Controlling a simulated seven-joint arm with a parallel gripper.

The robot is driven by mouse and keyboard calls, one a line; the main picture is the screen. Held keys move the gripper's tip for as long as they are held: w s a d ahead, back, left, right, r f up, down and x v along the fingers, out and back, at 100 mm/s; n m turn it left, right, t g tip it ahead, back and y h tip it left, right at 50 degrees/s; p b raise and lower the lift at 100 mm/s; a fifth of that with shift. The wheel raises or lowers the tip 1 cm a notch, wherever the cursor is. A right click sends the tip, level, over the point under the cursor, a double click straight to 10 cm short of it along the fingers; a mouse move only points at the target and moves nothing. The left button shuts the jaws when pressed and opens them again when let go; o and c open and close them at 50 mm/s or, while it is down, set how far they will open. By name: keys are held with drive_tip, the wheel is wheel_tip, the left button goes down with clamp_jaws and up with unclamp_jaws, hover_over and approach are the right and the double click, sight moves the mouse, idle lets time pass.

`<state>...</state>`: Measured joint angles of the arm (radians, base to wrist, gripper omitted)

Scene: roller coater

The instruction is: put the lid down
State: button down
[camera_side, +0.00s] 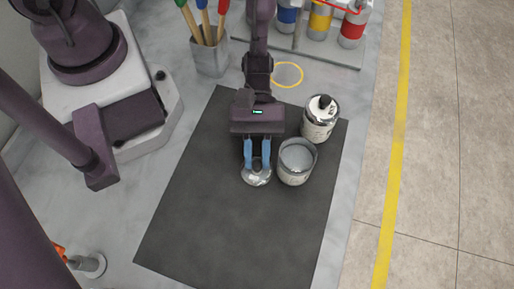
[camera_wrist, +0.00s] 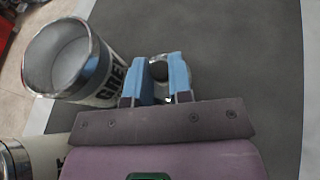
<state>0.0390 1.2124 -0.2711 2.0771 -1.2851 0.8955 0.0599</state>
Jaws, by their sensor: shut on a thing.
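My gripper (camera_side: 257,163) points down over the dark mat (camera_side: 215,225), its two blue fingers shut on a small silver lid (camera_side: 257,179) by its dark knob. In the wrist view the lid's knob (camera_wrist: 159,70) shows between the fingertips (camera_wrist: 161,75). The lid is just left of an open can (camera_side: 297,176) with a pale inside. I cannot tell whether the lid touches the mat. The open can (camera_wrist: 102,82) stands upright at the left in the wrist view.
A second, lidded can (camera_side: 318,128) with a black knob stands behind the open one. A holder (camera_side: 211,61) of brushes and a rack of coloured cans (camera_side: 321,22) stand at the back. A yellow ring (camera_side: 287,85) marks the table. The front of the mat is clear.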

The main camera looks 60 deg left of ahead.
wheel_tip(320, 180, up, 17)
drive_tip(key=m+g+y, duration=0.3)
drive_tip(key=m+g, duration=0.1)
hover_over(222, 144)
wheel_tip(222, 144, down, 8)
drive_tip(key=shift+m, duration=0.3)
wheel_tip(222, 144, down, 9)
drive_tip(key=shift+r, duration=0.1)
idle(0.3)
drive_tip(key=c, duration=1)
unclamp_jaws()
drive_tip(key=shift+c, duration=0.2)
